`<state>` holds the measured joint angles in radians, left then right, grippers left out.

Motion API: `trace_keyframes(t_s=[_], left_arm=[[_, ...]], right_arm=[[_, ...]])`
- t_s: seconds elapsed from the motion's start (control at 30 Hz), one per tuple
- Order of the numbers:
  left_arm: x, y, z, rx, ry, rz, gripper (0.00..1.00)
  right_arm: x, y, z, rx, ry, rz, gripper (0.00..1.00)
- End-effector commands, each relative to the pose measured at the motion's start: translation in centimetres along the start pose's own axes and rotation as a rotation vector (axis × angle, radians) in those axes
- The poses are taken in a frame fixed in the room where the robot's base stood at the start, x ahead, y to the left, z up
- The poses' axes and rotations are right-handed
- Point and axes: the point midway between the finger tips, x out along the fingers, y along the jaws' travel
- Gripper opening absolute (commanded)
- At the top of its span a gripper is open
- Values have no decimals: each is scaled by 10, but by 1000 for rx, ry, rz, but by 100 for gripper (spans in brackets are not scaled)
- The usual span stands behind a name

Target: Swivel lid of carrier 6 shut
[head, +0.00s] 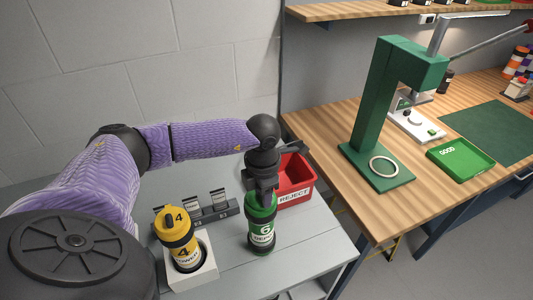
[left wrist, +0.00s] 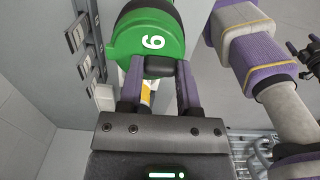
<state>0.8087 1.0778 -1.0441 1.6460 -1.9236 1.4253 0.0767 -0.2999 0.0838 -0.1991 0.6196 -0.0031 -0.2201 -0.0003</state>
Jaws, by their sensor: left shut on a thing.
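Carrier 6 (head: 262,238) is a green and black cylinder with a white 6 label, upright on the grey table. Its green lid (left wrist: 153,42), marked 6, fills the top of the left wrist view. My left gripper (head: 262,187) comes down over the carrier's top. In the left wrist view its fingers (left wrist: 160,80) are shut on the black tab (left wrist: 154,67) at the lid's edge. A black round part shows beyond the lid. The gripper hides much of the lid in the head view, so I cannot tell how far it lies over the body.
Yellow carrier 4 (head: 184,255) stands in a white block (head: 205,271) left of carrier 6. A labelled grey rack (head: 222,219) is behind. The red reject bin (head: 294,195) stands close behind carrier 6. A wooden bench (head: 330,128) with a green press (head: 372,115) and green tray (head: 462,160) is at right.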

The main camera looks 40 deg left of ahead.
Motion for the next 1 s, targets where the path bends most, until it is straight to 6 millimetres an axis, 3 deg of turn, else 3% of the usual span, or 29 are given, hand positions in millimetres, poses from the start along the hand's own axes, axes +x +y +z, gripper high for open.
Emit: trace_keyframes(t_s=[0.7, 0.73, 0.9, 1.0], left_arm=[[0, 0, -3, 70, -1, 0, 0], [0, 0, -3, 70, -1, 0, 45], [0, 0, -3, 70, -1, 0, 79], [0, 0, -3, 70, -1, 0, 79]], right_arm=[[1, -2, 0, 1, 0, -3, 100], [1, -2, 0, 1, 0, -3, 100], [1, -2, 0, 1, 0, -3, 100], [1, -2, 0, 0, -1, -3, 100]])
